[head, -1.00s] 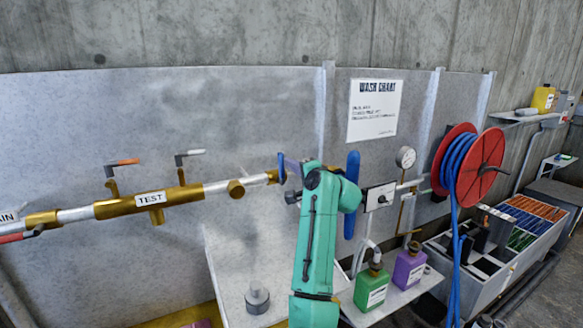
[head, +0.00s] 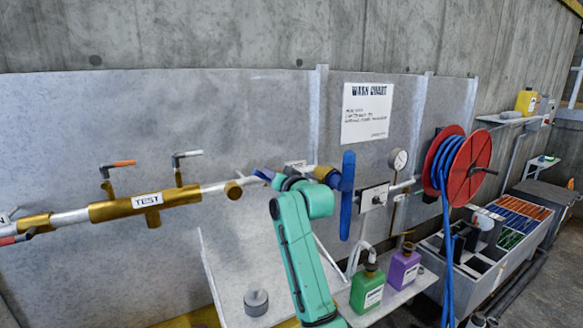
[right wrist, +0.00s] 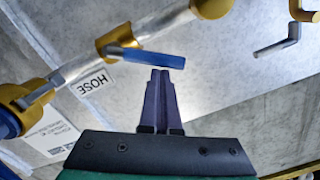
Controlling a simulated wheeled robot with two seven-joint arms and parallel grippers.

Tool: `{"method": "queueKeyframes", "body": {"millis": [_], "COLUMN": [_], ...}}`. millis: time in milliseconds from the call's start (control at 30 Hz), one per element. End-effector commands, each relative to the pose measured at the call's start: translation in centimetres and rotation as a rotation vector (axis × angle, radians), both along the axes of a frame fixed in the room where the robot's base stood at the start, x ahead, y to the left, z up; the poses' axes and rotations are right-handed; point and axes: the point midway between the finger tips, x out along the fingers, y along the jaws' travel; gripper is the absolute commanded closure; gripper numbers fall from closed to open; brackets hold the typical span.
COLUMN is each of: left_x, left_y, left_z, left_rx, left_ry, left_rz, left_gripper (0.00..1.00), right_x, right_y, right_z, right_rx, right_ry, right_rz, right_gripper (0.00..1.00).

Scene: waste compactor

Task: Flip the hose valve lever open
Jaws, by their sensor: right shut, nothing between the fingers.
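The blue hose valve lever (right wrist: 150,58) is on a brass valve body (right wrist: 118,38) in the right wrist view, at an angle to the pipe. The HOSE label (right wrist: 92,82) is beside it. In the head view the lever (head: 263,174) shows just left of my right arm, pointing left near the pipe. My right gripper (right wrist: 160,73) is shut and empty. Its fingertips are at the lever's lower edge near its free end; I cannot tell whether they touch. In the head view my arm hides most of the valve body. My left gripper is not in view.
The TEST pipe section (head: 146,200) with two small levers is to the left. A large upright blue part (head: 347,195) and a pressure gauge (head: 398,159) are to the right. Green (head: 367,290) and purple (head: 404,268) bottles stand below, left of a red hose reel (head: 467,170).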

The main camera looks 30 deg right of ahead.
Motion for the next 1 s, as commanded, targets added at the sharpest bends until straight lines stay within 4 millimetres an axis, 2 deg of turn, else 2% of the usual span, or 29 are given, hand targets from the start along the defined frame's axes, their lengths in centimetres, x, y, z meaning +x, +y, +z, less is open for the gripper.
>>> {"method": "queueKeyframes", "body": {"millis": [500, 700, 1000], "left_x": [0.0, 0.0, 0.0], "left_y": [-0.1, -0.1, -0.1], "left_z": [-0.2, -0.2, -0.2], "left_rx": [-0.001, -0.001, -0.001], "left_ry": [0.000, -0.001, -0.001], "left_rz": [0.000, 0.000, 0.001], "left_gripper": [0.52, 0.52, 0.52], "right_x": [0.1, 0.1, 0.1], "right_y": [1.9, 2.1, 2.2], "right_z": [-2.5, -3.1, -3.4], "right_rx": [-0.434, -0.530, -0.581], "right_ry": [0.028, 0.033, 0.036], "right_rz": [0.001, 0.000, 0.000], "right_gripper": [1.00, 1.00, 1.00]}}
